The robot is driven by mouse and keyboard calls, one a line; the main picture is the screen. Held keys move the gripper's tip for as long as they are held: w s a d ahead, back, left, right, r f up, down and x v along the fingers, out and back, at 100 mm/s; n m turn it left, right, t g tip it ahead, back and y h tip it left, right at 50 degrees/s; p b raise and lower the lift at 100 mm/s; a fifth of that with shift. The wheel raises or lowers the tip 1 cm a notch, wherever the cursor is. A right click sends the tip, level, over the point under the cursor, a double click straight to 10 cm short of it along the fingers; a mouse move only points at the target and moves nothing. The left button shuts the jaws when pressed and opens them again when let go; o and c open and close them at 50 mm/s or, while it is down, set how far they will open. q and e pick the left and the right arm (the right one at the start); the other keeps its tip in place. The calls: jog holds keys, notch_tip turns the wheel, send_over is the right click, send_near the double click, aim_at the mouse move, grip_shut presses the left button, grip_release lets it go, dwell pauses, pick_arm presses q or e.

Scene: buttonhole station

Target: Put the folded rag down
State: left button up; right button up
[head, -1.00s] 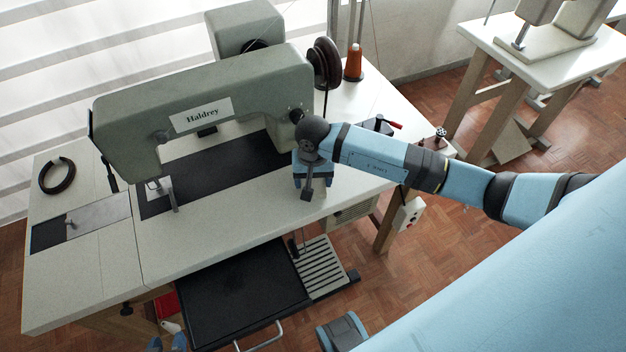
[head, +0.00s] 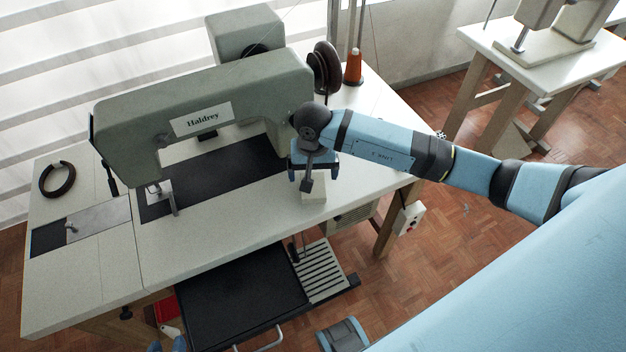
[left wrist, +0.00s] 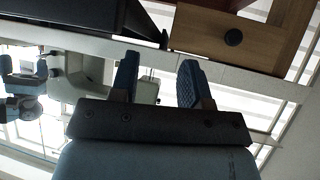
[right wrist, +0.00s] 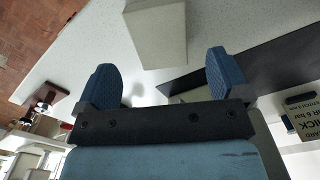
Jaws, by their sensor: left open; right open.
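The folded rag (head: 313,192) is a pale, block-like bundle on the white sewing table (head: 235,215), near its front edge. It also shows in the right wrist view (right wrist: 157,35), just beyond the fingertips and apart from them. My right gripper (head: 313,172) is open and empty, close above and behind the rag; its spread fingers also show in the right wrist view (right wrist: 160,82). My left gripper shows only in part at the bottom edge of the head view; in the left wrist view (left wrist: 158,82) it is open and empty, below the table.
The grey-green sewing machine (head: 190,105) stands behind the rag, with a black plate (head: 225,175) under its arm. An orange thread cone (head: 353,68) is at the back. A black pedal tray (head: 240,295) lies below the front edge.

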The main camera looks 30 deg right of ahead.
notch_tip(320, 180, up, 7)
jog(key=s+a+r+m+t+y, duration=0.1)
jog(key=s+a+m+y, duration=0.2)
jog(key=a+m+y, duration=0.35)
jog(key=s+a+r+m+y, duration=0.2)
jog(key=s+a+m+y, duration=0.25)
jog(key=a+y, duration=0.2)
jog(key=s+a+r+m+t+y, duration=0.1)
jog(key=s+a+m+y, duration=0.1)
jog(key=a+m+y, duration=0.4)
jog(key=w+d+f+m+t+h, duration=0.1)
jog(key=d+f+m+t+h, duration=0.3)
jog(key=m, duration=0.6)
jog(key=d+m+t+h, duration=0.1)
jog(key=m+t+h, duration=0.1)
jog(key=m+t, duration=0.65)
jog(key=w+d+f+m+t+h, duration=0.1)
jog(key=d+f+m+t+h, duration=0.15)
jog(key=m, duration=0.95)
jog(key=s+d+f+m+g+h, duration=0.2)
jog(key=s+f+m+g+h, duration=0.1)
jog(key=s+f+m, duration=0.2)
jog(key=s+d+f+m+g+h, duration=0.3)
jog(key=s+f+m, duration=0.3)
jog(key=f+m, duration=0.3)
jog(key=m+h, duration=0.1)
jog(key=m, duration=0.1)
jog(key=shift+s+d+m, duration=0.15)
jog(key=shift+s+m, duration=0.1)
jog(key=shift+m, duration=0.1)
